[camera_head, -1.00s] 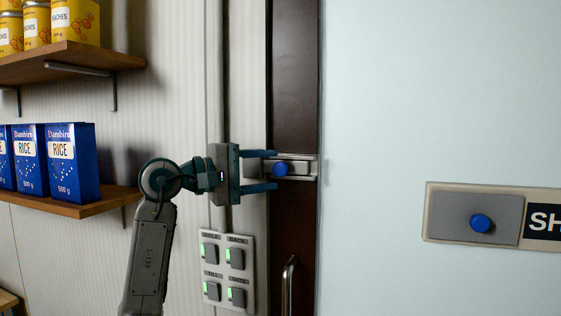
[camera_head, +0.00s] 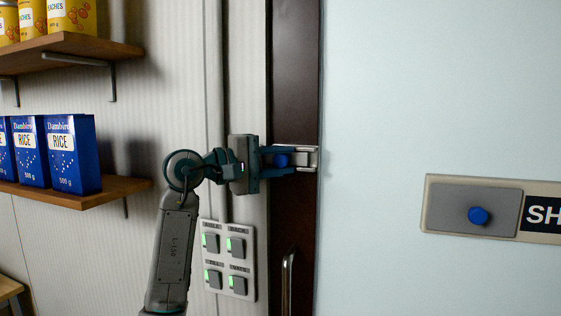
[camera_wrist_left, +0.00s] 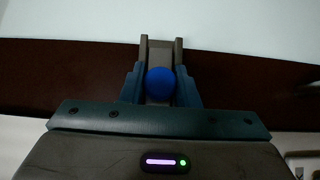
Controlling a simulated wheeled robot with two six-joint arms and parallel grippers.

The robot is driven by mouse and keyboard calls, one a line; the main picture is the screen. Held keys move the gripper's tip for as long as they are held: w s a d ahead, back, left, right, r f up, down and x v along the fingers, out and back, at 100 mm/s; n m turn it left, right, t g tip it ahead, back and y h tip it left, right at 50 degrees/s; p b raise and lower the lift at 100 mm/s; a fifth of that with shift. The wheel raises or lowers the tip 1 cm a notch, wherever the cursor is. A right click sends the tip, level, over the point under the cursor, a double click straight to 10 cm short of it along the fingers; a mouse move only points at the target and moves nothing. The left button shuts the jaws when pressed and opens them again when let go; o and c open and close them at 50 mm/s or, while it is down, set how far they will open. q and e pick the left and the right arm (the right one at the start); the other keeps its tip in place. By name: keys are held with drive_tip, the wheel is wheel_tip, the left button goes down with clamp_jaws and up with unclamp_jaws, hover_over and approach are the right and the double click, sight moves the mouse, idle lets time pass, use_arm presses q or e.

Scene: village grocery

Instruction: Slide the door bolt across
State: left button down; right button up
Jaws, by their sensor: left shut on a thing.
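The door bolt (camera_head: 307,152) is a grey metal piece with a blue round knob (camera_head: 282,160), mounted on the dark brown door strip (camera_head: 296,80). My left gripper (camera_head: 280,160) reaches in from the left and is shut on the knob, one finger above it and one below. In the left wrist view the blue knob (camera_wrist_left: 160,84) sits between the two teal fingers, with the grey bolt track (camera_wrist_left: 160,50) running beyond it. The fingers hide part of the bolt in the head view. My right gripper is not in view.
A panel of green-lit switches (camera_head: 228,260) is on the wall below my left gripper. A metal door handle (camera_head: 288,282) stands below the bolt. Shelves with blue rice boxes (camera_head: 72,153) are at left. A grey plate with a blue button (camera_head: 478,216) is on the pale wall at right.

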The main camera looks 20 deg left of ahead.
sight(264, 160)
use_arm(q)
drive_tip(key=a+b, duration=0.1)
drive_tip(key=a, duration=0.2)
drive_tip(key=shift+a+f, duration=0.1)
drive_tip(key=shift+a, duration=0.2)
drive_tip(key=shift+w+a, duration=0.1)
drive_tip(key=shift+a, duration=0.25)
drive_tip(key=shift+d, duration=0.1)
drive_tip(key=c, duration=1.5)
unclamp_jaws()
drive_tip(key=o, duration=0.4)
drive_tip(key=shift+a, duration=0.3)
drive_tip(key=shift+b, duration=0.3)
